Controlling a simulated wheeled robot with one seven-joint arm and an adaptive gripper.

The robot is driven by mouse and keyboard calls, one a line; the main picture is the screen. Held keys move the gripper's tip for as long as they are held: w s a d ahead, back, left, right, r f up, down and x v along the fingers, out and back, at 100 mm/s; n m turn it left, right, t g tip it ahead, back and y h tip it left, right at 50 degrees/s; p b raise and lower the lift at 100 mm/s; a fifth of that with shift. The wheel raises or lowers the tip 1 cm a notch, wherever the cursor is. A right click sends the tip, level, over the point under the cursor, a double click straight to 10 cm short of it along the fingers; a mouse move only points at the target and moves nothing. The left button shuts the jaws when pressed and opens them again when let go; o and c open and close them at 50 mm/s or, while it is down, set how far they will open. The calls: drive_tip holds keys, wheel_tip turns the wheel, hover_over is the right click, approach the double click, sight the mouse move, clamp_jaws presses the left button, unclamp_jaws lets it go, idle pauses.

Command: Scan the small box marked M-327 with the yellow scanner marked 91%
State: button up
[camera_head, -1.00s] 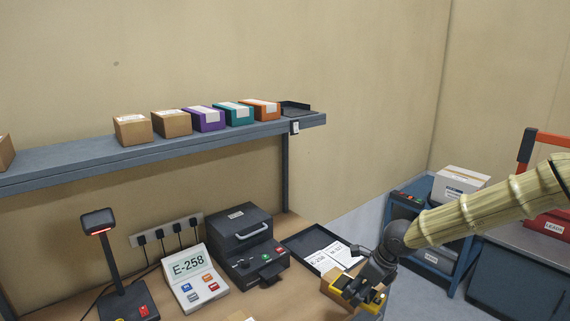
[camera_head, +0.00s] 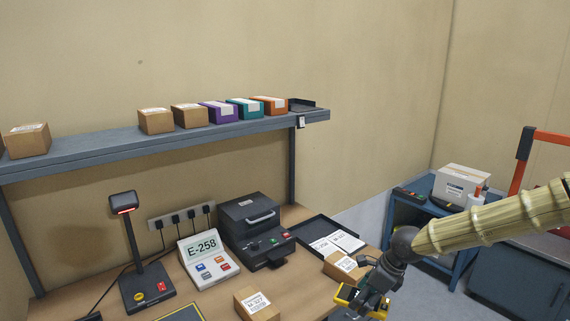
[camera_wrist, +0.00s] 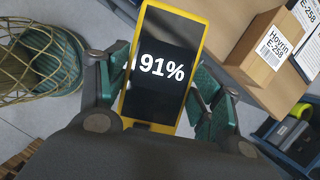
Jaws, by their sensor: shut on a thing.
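My gripper (camera_head: 362,299) is shut on the yellow scanner (camera_wrist: 196,38), whose dark screen reads 91% in the wrist view. In the head view the scanner (camera_head: 345,294) is held at the table's right front edge, partly hidden by the gripper. The small cardboard box with a label reading M-327 (camera_head: 257,305) stands on the table near the bottom of the head view, left of the gripper and apart from it.
A display reading E-258 (camera_head: 203,250), a black printer-like machine (camera_head: 252,222) and a scanner stand (camera_head: 133,250) are on the table. A dark tray (camera_head: 318,228) holds labelled papers. Boxes line the shelf (camera_head: 100,149) above. A wire basket (camera_wrist: 40,70) is on the floor.

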drive_tip(key=s+a+f+n+g+h+b, duration=0.2)
drive_tip(key=s+f+n, duration=0.4)
drive_tip(key=f+n, duration=0.4)
drive_tip(key=s+a+f+n+g+h+b, duration=0.2)
drive_tip(key=s+f+n+g+b, duration=0.2)
drive_tip(key=f+n, duration=0.5)
drive_tip(key=s+n+b, duration=0.1)
drive_tip(key=s+n, duration=0.1)
drive_tip(key=n, duration=0.3)
drive_tip(key=shift+s+f+g, duration=0.15)
drive_tip(key=shift+f+g, duration=0.15)
drive_tip(key=shift+f, duration=0.05)
